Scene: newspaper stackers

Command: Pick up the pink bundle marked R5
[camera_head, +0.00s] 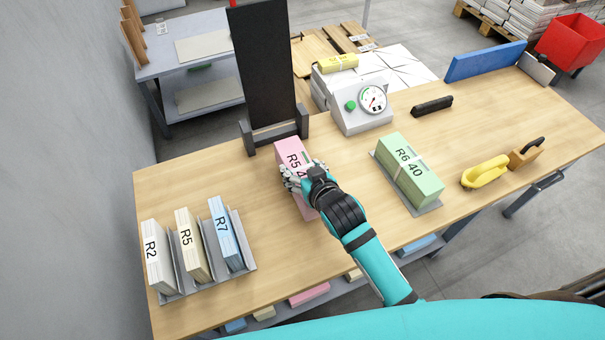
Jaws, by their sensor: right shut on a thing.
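I cannot tell whether the bundle touches the table. My left gripper is not in view.
A grey rack (252,266) at the left holds bundles marked R2, R5 and R7. A green bundle (410,168) marked R6 lies right of my arm. A dial scale (361,112) and black panel (265,65) stand behind. Yellow tape tool (484,173) sits at the right.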

